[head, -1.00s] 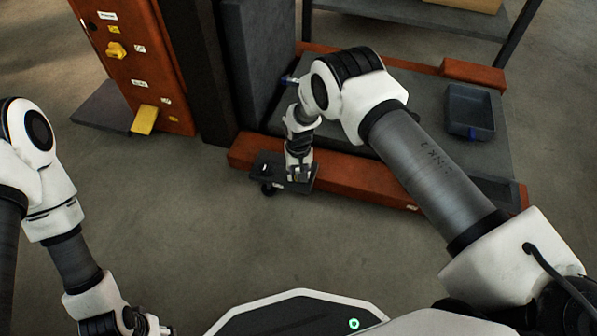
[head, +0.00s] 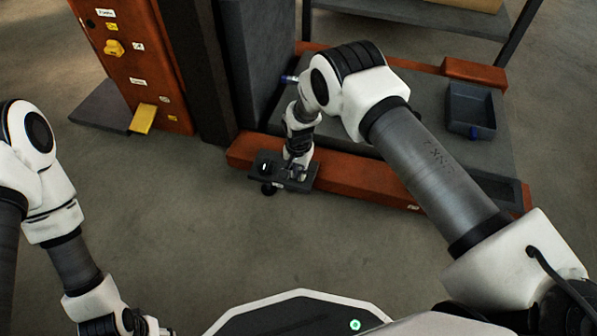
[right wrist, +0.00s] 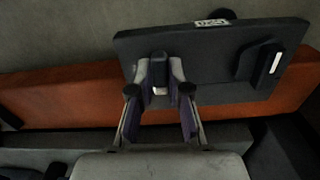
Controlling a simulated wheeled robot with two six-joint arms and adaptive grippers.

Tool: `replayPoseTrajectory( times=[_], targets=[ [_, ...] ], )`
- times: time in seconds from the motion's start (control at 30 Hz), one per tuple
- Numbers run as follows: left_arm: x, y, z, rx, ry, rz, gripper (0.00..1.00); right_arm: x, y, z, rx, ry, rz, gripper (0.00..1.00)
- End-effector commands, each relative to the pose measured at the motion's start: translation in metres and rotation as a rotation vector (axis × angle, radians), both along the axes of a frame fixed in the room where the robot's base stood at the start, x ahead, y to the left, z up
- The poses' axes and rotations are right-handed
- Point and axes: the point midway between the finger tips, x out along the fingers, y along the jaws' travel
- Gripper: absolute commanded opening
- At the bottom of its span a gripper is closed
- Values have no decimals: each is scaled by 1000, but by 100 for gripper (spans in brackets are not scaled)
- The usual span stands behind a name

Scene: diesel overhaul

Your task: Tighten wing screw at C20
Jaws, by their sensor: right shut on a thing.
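A dark plate (head: 258,180) sits at the front edge of the orange beam; it fills the upper part of the right wrist view (right wrist: 205,62). A small label (right wrist: 212,22) is on its edge, too small to read surely. My right gripper (head: 297,173) is over the plate. In the right wrist view its fingers (right wrist: 160,75) are shut on a small dark piece with a pale mark, apparently the wing screw (right wrist: 159,72), mostly hidden between them. My left gripper (head: 152,327) is at the bottom left, cut off by the picture edge, far from the plate.
The orange beam (head: 355,190) runs behind the plate. A dark block with a pale bar (right wrist: 262,62) stands on the plate beside my fingers. A grey bin (head: 470,108) rests at the right. An orange cabinet (head: 140,75) stands left. The floor in front is clear.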

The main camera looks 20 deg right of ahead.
Motion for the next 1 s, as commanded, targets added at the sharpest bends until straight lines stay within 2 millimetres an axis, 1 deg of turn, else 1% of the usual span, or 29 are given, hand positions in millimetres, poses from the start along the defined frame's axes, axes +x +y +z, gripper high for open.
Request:
replayPoseTrajectory(
  times=[0.03, 0.1, 0.2, 0.47, 0.57, 0.7, 0.73, 0.8, 1.0],
  targets=[
    [0, 0, -6, 0, 0, 0, 49, 0, 0, -3, 0, 0, -76, 0],
    [0, 0, -9, 0, 0, 0, 49, 0, 0, -3, 1, -1, -210, 0],
    [0, 0, -11, 0, 0, 0, 49, 0, 0, -2, 0, 0, -333, 0],
    [0, 0, -10, 0, 0, 0, 49, 0, 0, -1, 0, 0, -356, 0],
    [0, 0, -15, 0, 0, 0, 49, 0, 0, -3, 0, 0, -458, 0],
    [0, 0, -22, 0, 0, 0, 49, 0, 0, -3, 1, -1, -709, 0],
    [0, 0, -22, 0, 0, 0, 49, 0, 0, -3, 0, 0, -745, 0],
    [0, 0, -22, 0, 0, 0, 49, 0, 0, -2, 0, 0, -787, 0],
    [0, 0, -21, 0, 0, 0, 49, 0, 0, -1, 0, 0, -790, 0]
  ],
)
